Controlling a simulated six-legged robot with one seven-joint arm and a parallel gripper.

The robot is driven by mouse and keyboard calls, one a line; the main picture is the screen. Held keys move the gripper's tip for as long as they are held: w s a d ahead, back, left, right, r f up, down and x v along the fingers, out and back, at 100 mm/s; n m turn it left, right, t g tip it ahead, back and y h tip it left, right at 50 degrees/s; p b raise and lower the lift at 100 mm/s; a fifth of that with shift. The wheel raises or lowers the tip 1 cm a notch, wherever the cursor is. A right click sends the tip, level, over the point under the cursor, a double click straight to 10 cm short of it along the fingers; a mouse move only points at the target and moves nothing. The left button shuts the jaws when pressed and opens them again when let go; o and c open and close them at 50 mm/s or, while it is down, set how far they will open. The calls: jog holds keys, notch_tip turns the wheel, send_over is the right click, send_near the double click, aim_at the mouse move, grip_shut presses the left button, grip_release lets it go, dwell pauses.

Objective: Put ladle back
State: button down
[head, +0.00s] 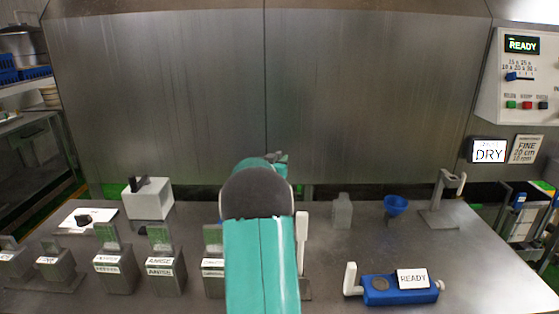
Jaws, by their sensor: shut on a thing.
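My teal arm rises through the middle of the picture and ends in a large dark grey joint. Small teal and dark parts of my arm show just beyond that joint. My gripper's fingers are hidden behind the arm, so I cannot see what is between them. I cannot make out a ladle anywhere. A grey stand with a white top piece (446,203) is upright at the right of the steel table (390,245).
Several grey labelled bins (160,268) line the table's left. A white box (147,199) stands behind them. A white upright handle (302,243) is close beside my arm. A blue funnel (395,205), grey bottle (342,211) and blue device (399,290) are at right.

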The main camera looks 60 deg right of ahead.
jog(key=c, duration=1.3)
grip_release()
jog(key=shift+f, duration=0.1)
jog(key=shift+a+r, duration=0.2)
jog(key=s+a, duration=0.1)
jog(key=a, duration=1)
jog(key=shift+a, duration=0.3)
